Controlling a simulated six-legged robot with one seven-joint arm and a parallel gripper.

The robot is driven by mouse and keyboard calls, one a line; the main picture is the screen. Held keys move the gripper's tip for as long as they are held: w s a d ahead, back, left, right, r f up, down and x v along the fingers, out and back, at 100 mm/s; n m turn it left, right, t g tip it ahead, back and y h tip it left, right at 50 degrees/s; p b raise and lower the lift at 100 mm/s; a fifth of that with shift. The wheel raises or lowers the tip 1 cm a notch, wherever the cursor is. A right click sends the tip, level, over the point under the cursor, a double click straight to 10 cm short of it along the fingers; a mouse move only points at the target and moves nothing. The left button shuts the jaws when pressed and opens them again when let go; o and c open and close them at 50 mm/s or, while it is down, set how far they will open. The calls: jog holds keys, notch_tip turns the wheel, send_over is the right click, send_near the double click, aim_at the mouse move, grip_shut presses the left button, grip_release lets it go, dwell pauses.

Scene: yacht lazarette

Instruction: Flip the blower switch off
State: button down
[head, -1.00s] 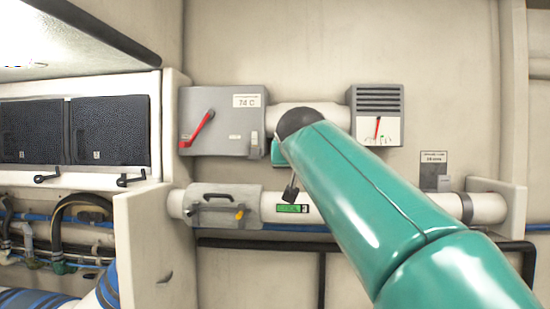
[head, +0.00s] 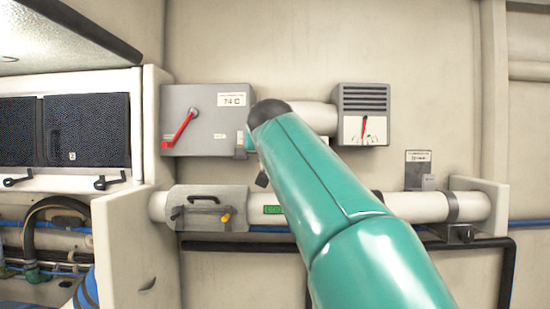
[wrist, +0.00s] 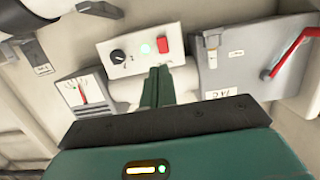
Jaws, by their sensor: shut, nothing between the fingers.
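No readable label shows which control is the blower switch. My gripper (wrist: 160,70) is shut and empty, its fingertips pointing at the panel's lower edge, just below the lamp and red switch. Whether they touch the panel cannot be told.
A grey box (head: 205,135) with a red lever (head: 180,130) is beside my arm. A vented gauge box (head: 362,100) is to the right. A pipe (head: 410,207) runs below.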

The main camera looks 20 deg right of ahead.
jog(key=x, duration=1.2)
jog(key=shift+w, duration=0.1)
jog(key=shift+w+f+t+h, duration=0.15)
jog(key=shift+t+h, duration=0.15)
jog(key=shift+t, duration=0.3)
jog(key=shift+w+f+t+h, duration=0.15)
jog(key=shift+t+h, duration=0.15)
jog(key=shift+t, duration=0.3)
jog(key=shift+d+f, duration=0.15)
jog(key=shift+f, duration=0.1)
jog(key=shift+d, duration=0.1)
dwell(0.7)
